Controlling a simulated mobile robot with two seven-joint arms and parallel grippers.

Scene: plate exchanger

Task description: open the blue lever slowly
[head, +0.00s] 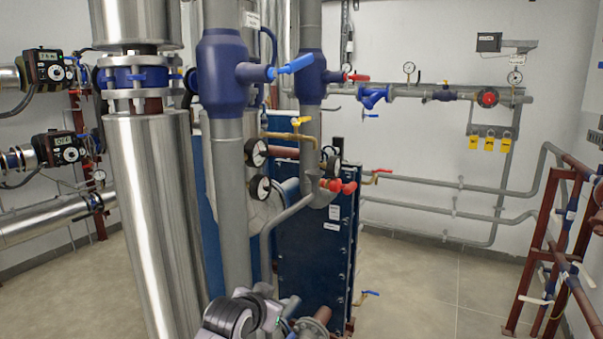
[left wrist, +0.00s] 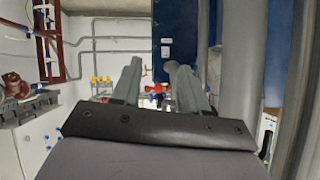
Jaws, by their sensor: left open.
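The blue lever (head: 291,66) sticks out to the right from a large dark blue valve body (head: 222,72) on a thick grey vertical pipe. It points right and slightly up. In the left wrist view, which looks upside down, the two grey fingers of my left gripper (left wrist: 153,66) are apart, with nothing held between them. A red handle (left wrist: 155,88) shows beyond the fingers. I cannot make out the blue lever in that view. Part of my arm (head: 238,314) shows at the bottom of the head view, well below the lever. My right gripper is not seen.
A second blue valve body (head: 310,75) stands right behind the lever. Pressure gauges (head: 256,152), a yellow handle (head: 300,122) and red handles (head: 340,186) are below. A shiny insulated pipe (head: 150,220) stands left. Open floor (head: 430,280) lies right.

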